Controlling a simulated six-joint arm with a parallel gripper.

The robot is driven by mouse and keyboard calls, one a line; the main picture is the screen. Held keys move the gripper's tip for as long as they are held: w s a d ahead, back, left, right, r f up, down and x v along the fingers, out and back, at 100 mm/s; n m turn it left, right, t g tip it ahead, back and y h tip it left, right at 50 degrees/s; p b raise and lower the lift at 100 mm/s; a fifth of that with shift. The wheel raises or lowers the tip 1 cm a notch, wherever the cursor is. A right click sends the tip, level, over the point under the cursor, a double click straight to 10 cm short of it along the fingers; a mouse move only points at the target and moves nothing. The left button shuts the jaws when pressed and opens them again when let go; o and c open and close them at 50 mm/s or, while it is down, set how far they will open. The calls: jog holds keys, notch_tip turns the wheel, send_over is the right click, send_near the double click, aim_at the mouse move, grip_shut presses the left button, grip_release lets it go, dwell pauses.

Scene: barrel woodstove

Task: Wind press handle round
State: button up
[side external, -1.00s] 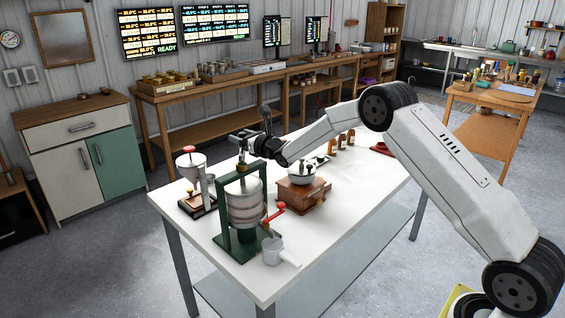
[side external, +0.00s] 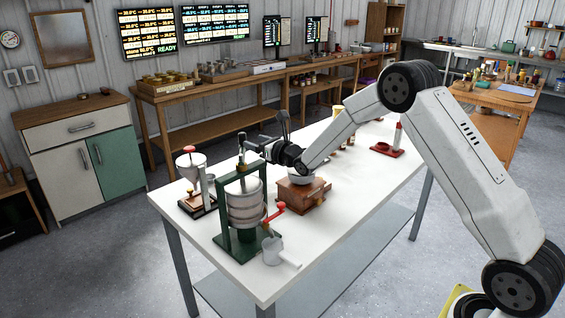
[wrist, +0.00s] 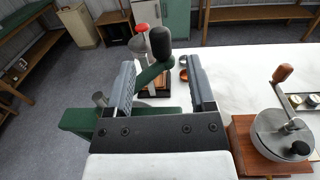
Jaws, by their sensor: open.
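The press (side external: 245,205) has a green frame around a pale ribbed cylinder and stands near the front left of the white table. Its handle has a green arm and a rounded black grip (wrist: 160,43), seen in the wrist view. My gripper (side external: 256,143) is open above and to the right of the press top. In the wrist view my two fingers (wrist: 160,75) stand apart, with the black grip showing between them and no finger visibly touching it. The green frame (wrist: 77,121) shows left of and below my gripper, which hides part of the handle arm.
A wooden grinder (side external: 302,195) stands close to the right of the press. A funnel stand (side external: 190,168) is to its left. A grey cup (side external: 272,250) and a red-knobbed lever (side external: 279,208) are at its front.

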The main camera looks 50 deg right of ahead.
jog(key=shift+s, duration=0.7)
